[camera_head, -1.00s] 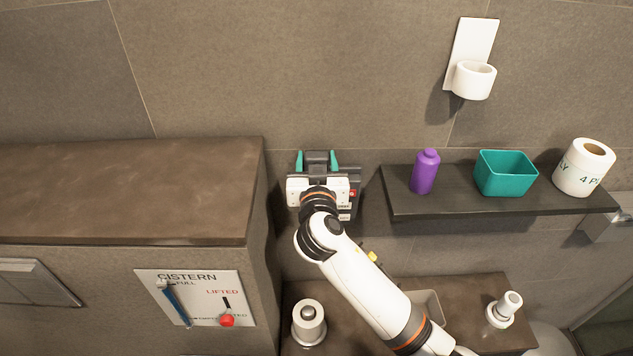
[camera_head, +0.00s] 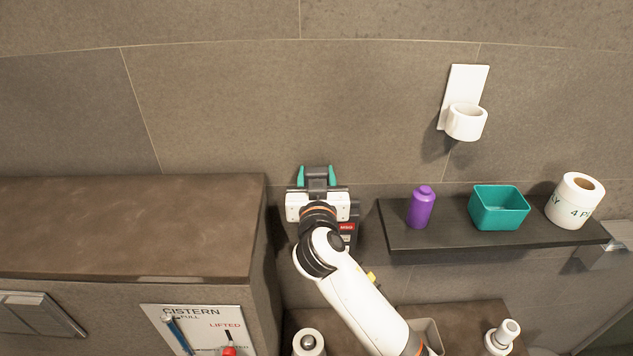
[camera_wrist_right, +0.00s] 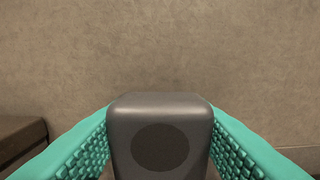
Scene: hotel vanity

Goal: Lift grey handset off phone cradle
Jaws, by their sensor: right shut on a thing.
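The grey handset (camera_head: 318,173) shows its dark top end between the teal fingers of my right gripper (camera_head: 317,176). In the right wrist view the handset (camera_wrist_right: 160,135) fills the space between the two teal fingers, with a round dark patch on its end. My right gripper is shut on it, at the wall. The phone cradle (camera_head: 347,229) shows as a dark body with a red label, partly hidden behind my right wrist. The rest of the handset is hidden, so I cannot tell whether it touches the cradle. My left gripper is not in view.
A dark shelf (camera_head: 440,237) at the right holds a purple bottle (camera_head: 421,208), a teal bin (camera_head: 498,208) and a paper roll (camera_head: 576,200). A white holder (camera_head: 465,122) is on the wall above. A brown ledge (camera_head: 125,225) stands close at the left.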

